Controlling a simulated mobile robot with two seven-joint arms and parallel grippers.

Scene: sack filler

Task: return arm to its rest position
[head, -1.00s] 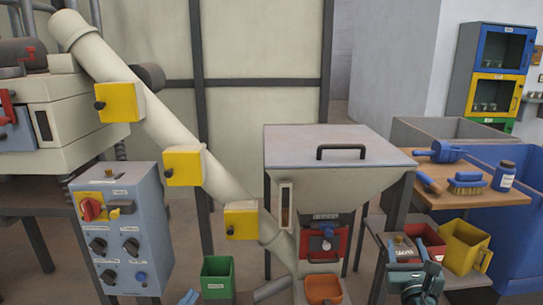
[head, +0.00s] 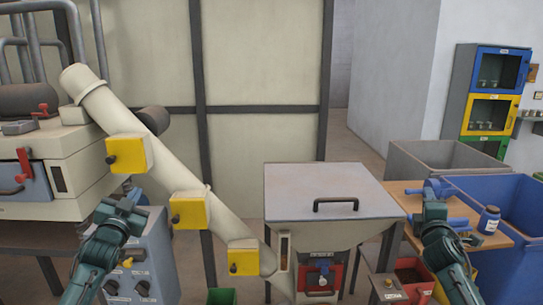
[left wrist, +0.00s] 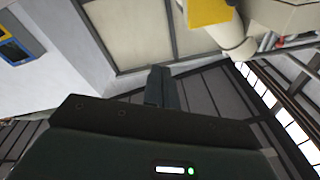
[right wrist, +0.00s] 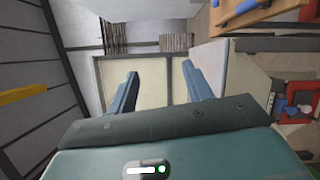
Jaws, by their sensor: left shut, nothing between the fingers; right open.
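My left gripper (head: 128,200) is raised at the left of the head view, in front of the blue-grey control box (head: 158,235) and hiding part of its face. In the left wrist view its fingers (left wrist: 158,86) are together and empty. My right gripper (head: 435,196) is raised at the right of the head view, in front of the wooden side table. In the right wrist view its two blue-grey fingers (right wrist: 160,92) stand apart with nothing between them.
A hopper with a grey lid (head: 325,190) stands in the middle. A slanted pipe with yellow boxes (head: 188,210) runs down to it. A wooden table (head: 495,238) with a blue bottle (head: 489,219) and a blue bin (head: 520,200) are at right. A green container (head: 222,297) is low.

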